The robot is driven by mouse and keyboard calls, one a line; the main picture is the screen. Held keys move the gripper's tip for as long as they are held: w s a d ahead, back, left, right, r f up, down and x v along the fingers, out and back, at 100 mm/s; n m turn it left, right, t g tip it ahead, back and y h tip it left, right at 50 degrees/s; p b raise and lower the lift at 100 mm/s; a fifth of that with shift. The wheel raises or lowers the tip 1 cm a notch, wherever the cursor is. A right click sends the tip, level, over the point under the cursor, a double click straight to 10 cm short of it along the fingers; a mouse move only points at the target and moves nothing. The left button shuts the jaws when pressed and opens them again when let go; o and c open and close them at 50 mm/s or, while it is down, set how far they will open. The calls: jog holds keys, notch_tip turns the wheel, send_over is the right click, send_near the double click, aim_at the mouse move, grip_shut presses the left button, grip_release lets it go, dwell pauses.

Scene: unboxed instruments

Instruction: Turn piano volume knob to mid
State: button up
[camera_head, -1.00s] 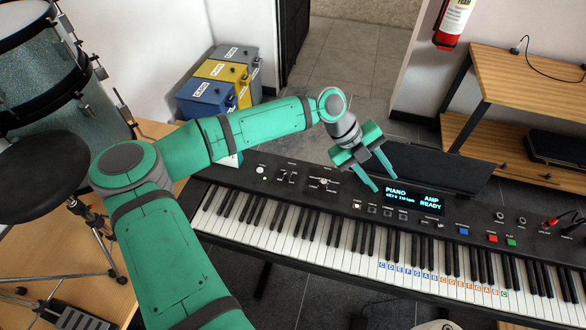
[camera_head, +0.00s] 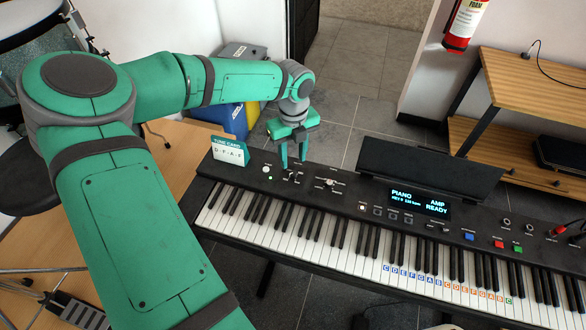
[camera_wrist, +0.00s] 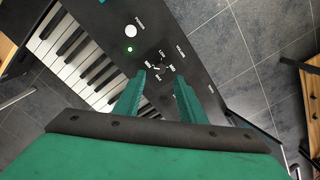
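The piano (camera_head: 330,205) is a black keyboard with a lit blue display (camera_head: 420,199) reading PIANO, AMP READY. In the wrist view, the small dark volume knob (camera_wrist: 161,69) sits on the panel with white labels around it. A white pointer mark shows, but its exact setting is too small to read. My gripper (camera_head: 293,166) is over the left end of the panel, pointing down. In the wrist view, its two green fingers (camera_wrist: 160,77) are apart, one to each side of the knob's area. I cannot tell whether they touch the knob.
A white power button (camera_wrist: 131,31) and green light are beside the knob. A tune card (camera_head: 229,150) stands at the piano's left back. A black music stand (camera_head: 430,165) rises behind the display. A wooden shelf (camera_head: 530,85) is at right.

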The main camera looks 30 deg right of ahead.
aim_at(293, 173)
jog(key=shift+f, duration=3.15)
grip_shut()
